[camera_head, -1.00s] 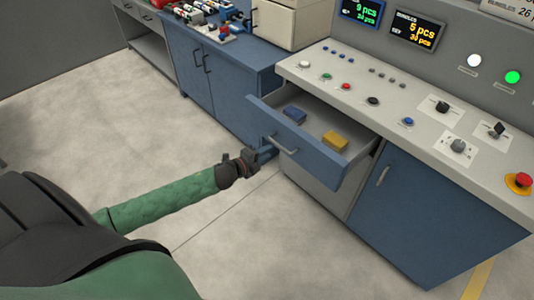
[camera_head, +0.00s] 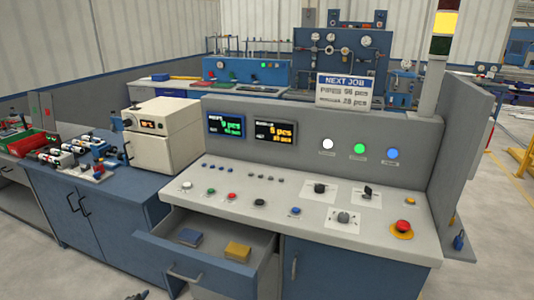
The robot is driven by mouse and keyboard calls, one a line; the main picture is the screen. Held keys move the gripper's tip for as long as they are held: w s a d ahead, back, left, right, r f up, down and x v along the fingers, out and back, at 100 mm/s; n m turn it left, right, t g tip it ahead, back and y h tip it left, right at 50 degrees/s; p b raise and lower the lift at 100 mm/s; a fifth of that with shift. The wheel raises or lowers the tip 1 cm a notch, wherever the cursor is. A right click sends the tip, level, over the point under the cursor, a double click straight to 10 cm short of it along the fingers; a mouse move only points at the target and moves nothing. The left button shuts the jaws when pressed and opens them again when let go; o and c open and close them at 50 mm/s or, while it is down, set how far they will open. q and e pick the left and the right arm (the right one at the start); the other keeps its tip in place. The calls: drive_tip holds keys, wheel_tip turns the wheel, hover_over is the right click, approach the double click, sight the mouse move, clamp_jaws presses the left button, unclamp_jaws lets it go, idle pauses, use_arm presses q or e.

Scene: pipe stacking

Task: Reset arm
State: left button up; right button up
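Only a small dark tip of my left gripper (camera_head: 136,295) shows at the bottom edge in the head view, left of the open drawer (camera_head: 178,272). It is apart from the drawer handle in the picture, and its finger opening cannot be made out. The rest of my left arm is out of the frame. My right gripper is not in view.
A blue cabinet (camera_head: 112,205) with a white oven-like box (camera_head: 165,135) and small pipe fixtures (camera_head: 80,155) stands left of the console. A red emergency button (camera_head: 403,226) sits at the console's right. Bare floor (camera_head: 40,270) lies at the lower left.

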use_arm(q)
drive_tip(key=s+d+f+n+g+y, duration=0.2)
drive_tip(key=s+d+f+n+g, duration=0.2)
drive_tip(key=s+f+n+g, duration=0.7)
drive_tip(key=s+d+f+h, duration=0.1)
drive_tip(key=s+d+f, duration=0.8)
drive_tip(key=s, duration=0.3)
drive_tip(key=s+d+f+h, duration=0.2)
drive_tip(key=s+d+f, duration=0.7)
drive_tip(key=s+d, duration=0.2)
drive_tip(key=shift+s+n+h, duration=0.3)
drive_tip(key=shift+s, duration=0.9)
